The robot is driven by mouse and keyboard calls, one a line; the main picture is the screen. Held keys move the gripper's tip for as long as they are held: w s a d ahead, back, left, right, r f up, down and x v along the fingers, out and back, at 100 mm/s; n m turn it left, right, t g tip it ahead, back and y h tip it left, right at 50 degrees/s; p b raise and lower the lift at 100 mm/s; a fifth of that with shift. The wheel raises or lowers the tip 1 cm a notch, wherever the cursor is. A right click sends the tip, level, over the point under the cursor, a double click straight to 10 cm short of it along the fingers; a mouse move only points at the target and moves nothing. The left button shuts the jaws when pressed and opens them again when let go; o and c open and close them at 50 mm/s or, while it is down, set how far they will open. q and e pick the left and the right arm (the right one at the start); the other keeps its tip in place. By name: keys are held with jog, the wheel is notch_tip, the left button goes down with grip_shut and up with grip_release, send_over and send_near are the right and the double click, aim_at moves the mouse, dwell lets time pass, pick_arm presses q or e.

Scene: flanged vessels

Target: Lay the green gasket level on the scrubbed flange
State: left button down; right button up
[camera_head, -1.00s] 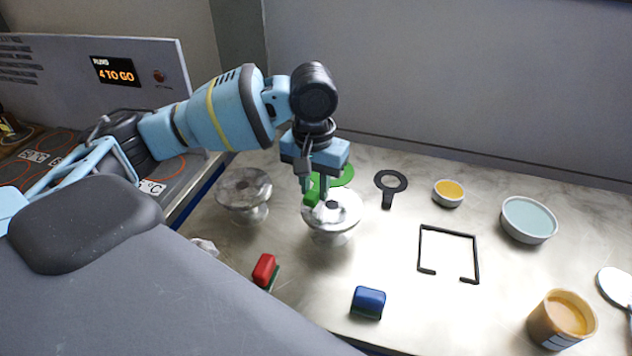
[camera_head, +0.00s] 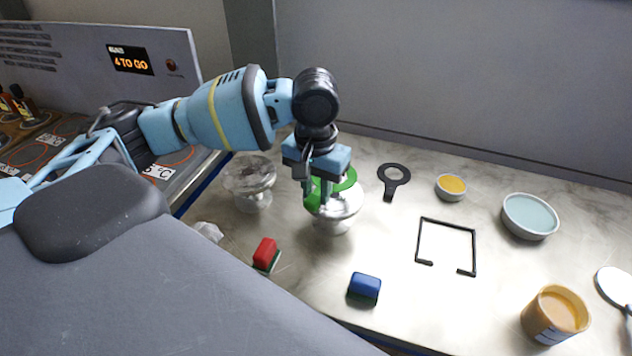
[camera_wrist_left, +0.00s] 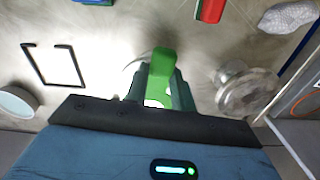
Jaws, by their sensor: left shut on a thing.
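The green gasket (camera_head: 346,182) is a flat ring with a raised green tab. My left gripper (camera_head: 318,190) points down and is shut on that tab, which also shows between the fingers in the left wrist view (camera_wrist_left: 162,64). The ring overlaps the top of the brighter, shiny flanged vessel (camera_head: 337,224), hiding much of its flange. I cannot tell whether the ring touches the flange or hangs just above it. A duller, mottled flanged vessel (camera_head: 249,176) stands to the left, its flange bare. My right gripper is not in view.
A red block (camera_head: 265,251) and a blue block (camera_head: 365,286) lie in front. To the right are a black ring with handle (camera_head: 394,176), a black wire frame (camera_head: 447,220), a yellow-filled dish (camera_head: 451,186), a pale-blue bowl (camera_head: 530,216) and an orange-brown jar (camera_head: 555,313).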

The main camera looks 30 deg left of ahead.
pick_arm(q)
jog(key=shift+f, duration=2.05)
jog(key=shift+f, duration=0.45)
dwell(0.3)
jog(key=c, duration=1.1)
grip_release()
jog(key=shift+r, duration=0.15)
notch_tip(320, 180, up, 8)
jog(key=shift+f, duration=0.2)
